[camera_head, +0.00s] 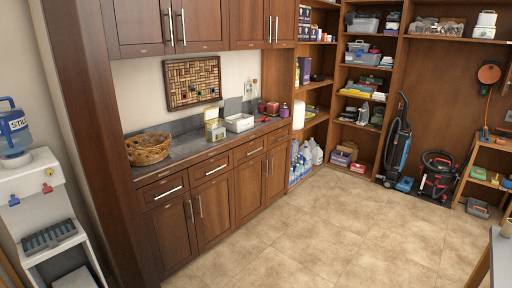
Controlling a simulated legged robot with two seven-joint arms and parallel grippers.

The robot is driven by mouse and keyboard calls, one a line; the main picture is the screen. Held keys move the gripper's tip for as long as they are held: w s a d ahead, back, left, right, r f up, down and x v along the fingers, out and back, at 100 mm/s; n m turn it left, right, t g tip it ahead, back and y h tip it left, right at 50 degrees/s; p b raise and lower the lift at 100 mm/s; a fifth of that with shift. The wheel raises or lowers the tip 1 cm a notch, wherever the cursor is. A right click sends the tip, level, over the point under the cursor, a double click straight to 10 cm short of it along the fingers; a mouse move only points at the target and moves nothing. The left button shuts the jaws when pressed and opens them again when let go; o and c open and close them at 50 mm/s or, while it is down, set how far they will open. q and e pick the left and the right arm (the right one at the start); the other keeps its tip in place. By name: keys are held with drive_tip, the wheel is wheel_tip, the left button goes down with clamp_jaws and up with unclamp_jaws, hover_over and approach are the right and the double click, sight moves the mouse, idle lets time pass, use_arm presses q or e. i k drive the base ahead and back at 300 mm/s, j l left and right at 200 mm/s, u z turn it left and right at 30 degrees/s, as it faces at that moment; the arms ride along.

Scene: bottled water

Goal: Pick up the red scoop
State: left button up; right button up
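A small red thing (263,119) lies on the dark counter (190,151), near its front edge and right of a white box. It may be the red scoop, but it is too small to tell its shape for sure. Neither of my grippers is in view.
On the counter are a wicker basket (148,148), a white box (239,123) and red containers (272,108). A water dispenser (30,180) stands at the left. A blue vacuum cleaner (398,145) stands at the back right. The tiled floor (310,235) before the cabinets is clear.

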sight(264, 118)
drive_tip(key=i+j+u, duration=0.2)
drive_tip(key=i, duration=0.9)
drive_tip(key=i+j+u, duration=0.2)
drive_tip(key=i, duration=0.95)
drive_tip(key=i+z, duration=0.2)
drive_tip(key=i, duration=0.2)
drive_tip(key=i+j+z, duration=0.2)
drive_tip(key=i, duration=0.2)
drive_tip(key=i+j+z, duration=0.25)
drive_tip(key=i+l, duration=0.1)
